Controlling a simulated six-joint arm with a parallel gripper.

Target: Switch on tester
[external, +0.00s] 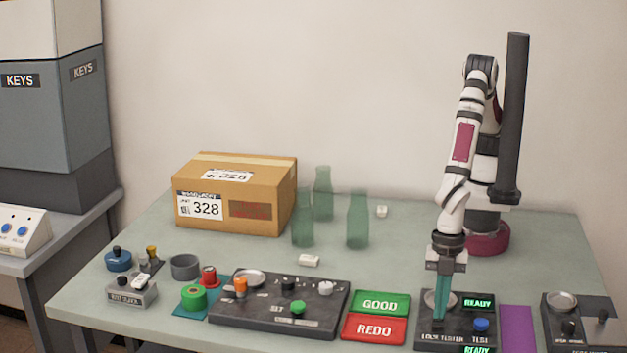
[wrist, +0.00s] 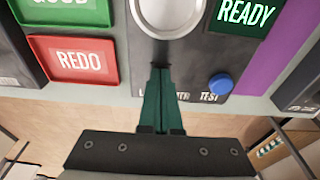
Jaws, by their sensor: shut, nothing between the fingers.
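The tester (external: 460,322) is a dark box at the front right of the table, with partly covered lettering. A green READY sign (external: 479,302) is lit on it, and a blue button (external: 481,325) marked TEST sits below the sign. In the wrist view the blue button (wrist: 221,84) is right of my fingers, and a round metal dish (wrist: 168,14) is beyond them. My gripper (external: 438,314) points down over the left part of the tester, shut and empty. Its teal fingertips (wrist: 160,70) overlap a dark part below the dish; I cannot tell whether they touch it.
Green GOOD (external: 380,304) and red REDO (external: 374,329) trays lie left of the tester. A purple mat (external: 516,328) and another dark device (external: 580,324) lie right. A control panel (external: 278,305), glass bottles (external: 357,222) and a cardboard box (external: 238,190) stand further left.

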